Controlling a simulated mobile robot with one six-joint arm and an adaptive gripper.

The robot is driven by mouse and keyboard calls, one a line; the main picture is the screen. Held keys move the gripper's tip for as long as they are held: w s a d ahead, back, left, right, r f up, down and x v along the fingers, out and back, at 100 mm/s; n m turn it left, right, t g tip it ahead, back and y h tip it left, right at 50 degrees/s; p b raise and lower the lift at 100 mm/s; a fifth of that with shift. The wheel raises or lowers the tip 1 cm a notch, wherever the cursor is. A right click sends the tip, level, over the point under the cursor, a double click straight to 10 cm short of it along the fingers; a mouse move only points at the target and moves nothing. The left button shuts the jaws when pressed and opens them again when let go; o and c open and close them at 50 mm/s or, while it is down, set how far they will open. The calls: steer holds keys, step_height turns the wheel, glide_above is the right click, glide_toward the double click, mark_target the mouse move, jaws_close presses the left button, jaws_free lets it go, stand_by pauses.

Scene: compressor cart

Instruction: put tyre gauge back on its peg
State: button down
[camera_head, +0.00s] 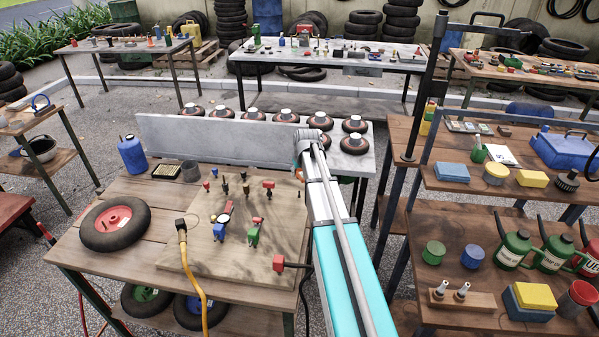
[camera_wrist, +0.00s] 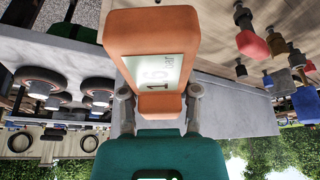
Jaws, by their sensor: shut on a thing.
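In the head view my gripper (camera_head: 306,147) is over the back right of the wooden table, beside the grey wall panel. My arm hides most of it there, and only a bit of orange shows. A board (camera_head: 190,262) on the table carries several small coloured fittings. I cannot tell which peg is the gauge's.
The grey panel (camera_head: 215,138) stands behind, before several small wheels. Shelves (camera_head: 455,253) with oil cans are at right.

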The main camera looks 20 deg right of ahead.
steer(key=shift+f+b, duration=2.7)
steer(key=shift+f, duration=0.15)
steer(key=shift+d+f+b, duration=0.1)
steer(key=shift+f+b, duration=1)
steer(key=shift+c, duration=1.3)
jaws_free()
steer(key=shift+r, duration=0.15)
